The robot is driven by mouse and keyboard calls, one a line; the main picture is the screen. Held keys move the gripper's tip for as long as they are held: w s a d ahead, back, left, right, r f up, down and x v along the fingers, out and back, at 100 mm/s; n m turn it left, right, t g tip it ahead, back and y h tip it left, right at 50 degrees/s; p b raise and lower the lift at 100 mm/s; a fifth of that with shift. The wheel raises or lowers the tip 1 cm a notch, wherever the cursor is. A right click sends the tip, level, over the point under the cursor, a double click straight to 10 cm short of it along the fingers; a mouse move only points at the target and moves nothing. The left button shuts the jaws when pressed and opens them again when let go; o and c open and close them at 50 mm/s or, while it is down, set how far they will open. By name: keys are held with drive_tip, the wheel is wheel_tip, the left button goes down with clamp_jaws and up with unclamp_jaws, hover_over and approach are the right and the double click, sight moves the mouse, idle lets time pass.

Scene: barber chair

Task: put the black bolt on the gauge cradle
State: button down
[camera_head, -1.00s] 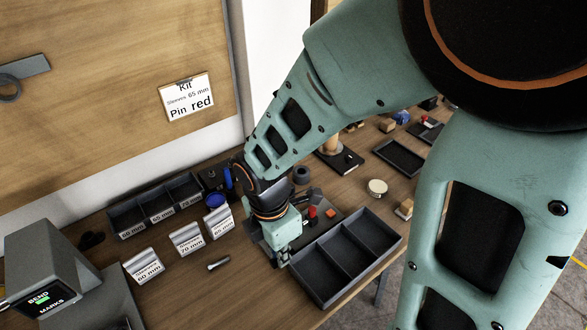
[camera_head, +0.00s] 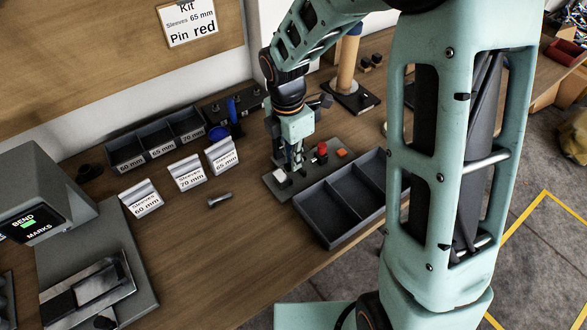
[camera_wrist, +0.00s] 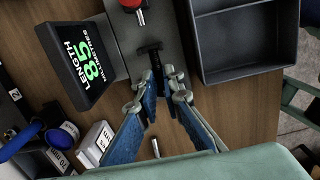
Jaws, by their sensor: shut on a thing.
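The black bolt (camera_wrist: 152,50) shows in the wrist view with its wide head away from me and its shank running back between my fingers. My gripper (camera_wrist: 160,76) is shut on it. In the head view my gripper (camera_head: 296,163) points down over the grey gauge plate (camera_head: 279,188), left of the red knob (camera_head: 322,149). The gauge plate (camera_wrist: 158,22) lies just beyond and under the bolt in the wrist view, with a display (camera_wrist: 80,65) reading length 85 beside it. I cannot tell whether the bolt touches the cradle. In the head view my fingers hide the bolt.
A dark divided tray (camera_head: 335,212) stands close in front of the gauge. A silver bolt (camera_head: 220,199) lies on the table to the left. Sleeve label holders (camera_head: 187,172), sleeve bins (camera_head: 157,140) and a bend-marks machine (camera_head: 45,200) stand farther left. Bare table lies in front.

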drive_tip(key=shift+w+f, duration=0.25)
drive_tip(key=shift+f, duration=0.1)
drive_tip(key=f+b, duration=0.3)
drive_tip(key=shift+w, duration=0.35)
drive_tip(key=shift+f, duration=0.3)
drive_tip(key=shift+f, duration=0.15)
drive_tip(key=c, duration=2.1)
unclamp_jaws()
